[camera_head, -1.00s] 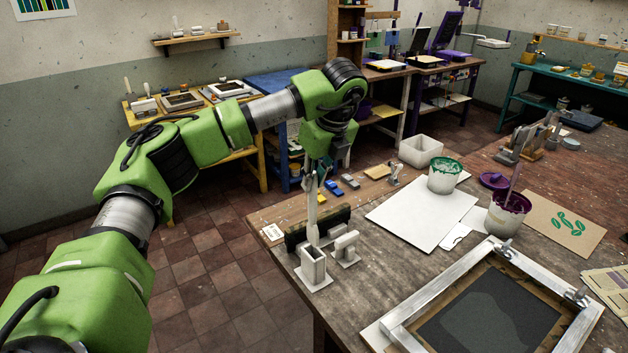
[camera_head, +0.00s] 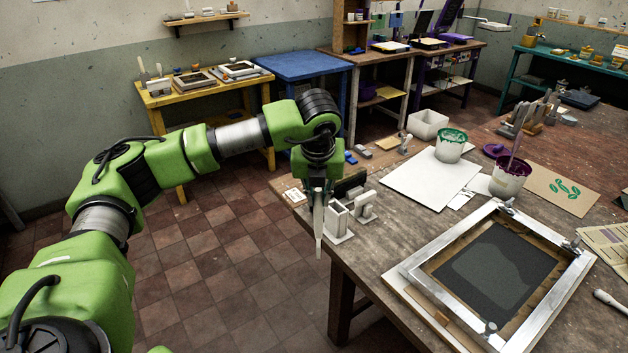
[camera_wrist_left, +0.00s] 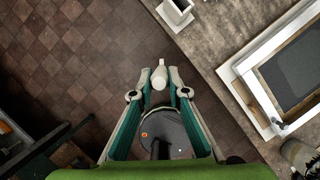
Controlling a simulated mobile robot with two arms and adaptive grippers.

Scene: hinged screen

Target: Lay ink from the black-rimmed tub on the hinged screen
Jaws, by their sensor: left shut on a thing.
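My left gripper (camera_head: 317,196) is shut on a pale ink tool (camera_head: 318,232), which hangs nearly upright in front of the table's left edge. The tool also shows between the fingers in the left wrist view (camera_wrist_left: 160,75). The hinged screen (camera_head: 420,258) lies flat on the table, with a silvery frame, dark mesh and a paler patch. I see no clearly black-rimmed tub. A white tub with a dark purple rim (camera_head: 510,178) stands behind the screen with a stick in it. A green-rimmed tub (camera_head: 450,147) stands further back. My right gripper is not in view.
A white square holder (camera_head: 338,221) and a smaller stand (camera_head: 364,207) stand at the table's left edge, close to the gripper. White paper (camera_head: 428,180) and a printed brown sheet (camera_head: 552,187) lie behind the screen. A pale rod-like thing (camera_head: 610,300) lies to its right.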

